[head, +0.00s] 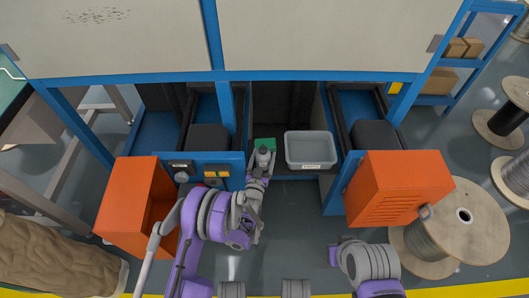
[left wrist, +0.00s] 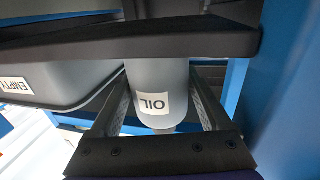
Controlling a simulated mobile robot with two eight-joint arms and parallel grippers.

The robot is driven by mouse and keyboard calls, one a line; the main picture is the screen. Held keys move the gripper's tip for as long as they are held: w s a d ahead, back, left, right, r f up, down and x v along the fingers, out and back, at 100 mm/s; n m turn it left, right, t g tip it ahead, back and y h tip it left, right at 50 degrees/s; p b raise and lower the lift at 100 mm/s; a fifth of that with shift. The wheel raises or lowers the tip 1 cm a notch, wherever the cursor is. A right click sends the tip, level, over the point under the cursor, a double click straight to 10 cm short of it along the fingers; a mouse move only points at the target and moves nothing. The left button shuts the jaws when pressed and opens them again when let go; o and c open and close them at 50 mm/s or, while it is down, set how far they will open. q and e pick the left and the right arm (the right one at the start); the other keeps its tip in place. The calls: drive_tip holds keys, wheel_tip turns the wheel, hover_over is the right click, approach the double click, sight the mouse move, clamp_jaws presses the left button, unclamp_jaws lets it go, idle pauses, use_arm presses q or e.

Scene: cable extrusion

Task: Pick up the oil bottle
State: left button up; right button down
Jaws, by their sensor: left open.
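The oil bottle (left wrist: 158,80) is a grey cylinder with a white "OIL" label, seen upside down in the left wrist view. In the head view the bottle (head: 263,153) stands at the left of the shelf, in front of a green patch. My left gripper (left wrist: 160,95) is open, with one finger on each side of the bottle. A gap seems to show beside the fingers, but contact is hard to tell. In the head view my left gripper (head: 261,166) reaches the bottle from the front.
A grey bin (head: 311,148) labelled "EMPTY" stands on the shelf right of the bottle. Blue frame posts flank the shelf opening. Orange boxes (head: 398,188) stand on both sides. A cable spool (head: 440,235) is at the right. The floor in front of the shelf is clear.

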use_arm(q)
drive_tip(key=shift+s+r, duration=0.15)
drive_tip(key=shift+s, duration=0.05)
drive_tip(key=shift+c, duration=0.4)
drive_tip(key=c, duration=1.1)
